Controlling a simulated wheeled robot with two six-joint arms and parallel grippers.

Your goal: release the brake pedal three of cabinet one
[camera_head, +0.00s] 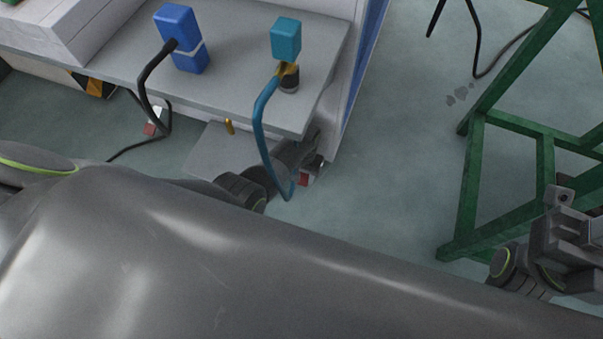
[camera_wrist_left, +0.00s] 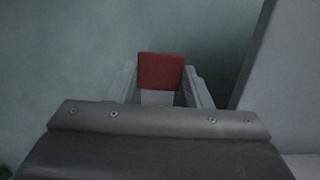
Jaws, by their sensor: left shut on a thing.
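The brake pedal has a red end (camera_wrist_left: 160,70), which sits between the two fingers of my left gripper (camera_wrist_left: 160,88) in the left wrist view. The gripper is shut on the pedal. In the head view the pedal's red end (camera_head: 304,180) shows below the cabinet's grey shelf corner. My left gripper (camera_head: 312,168) is there, partly hidden by the shelf and the blue hose. The wheel at this pedal is hidden. My right gripper (camera_head: 562,215) is at the right edge of the head view, away from the cabinet; its fingers do not show clearly.
The cabinet's grey shelf (camera_head: 235,85) carries a blue block (camera_head: 180,35) and a teal block (camera_head: 286,38) with hanging hoses. Another red and white pedal (camera_head: 151,127) shows under the shelf at left. A green frame (camera_head: 475,180) stands at right, with clear floor (camera_head: 390,150) between.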

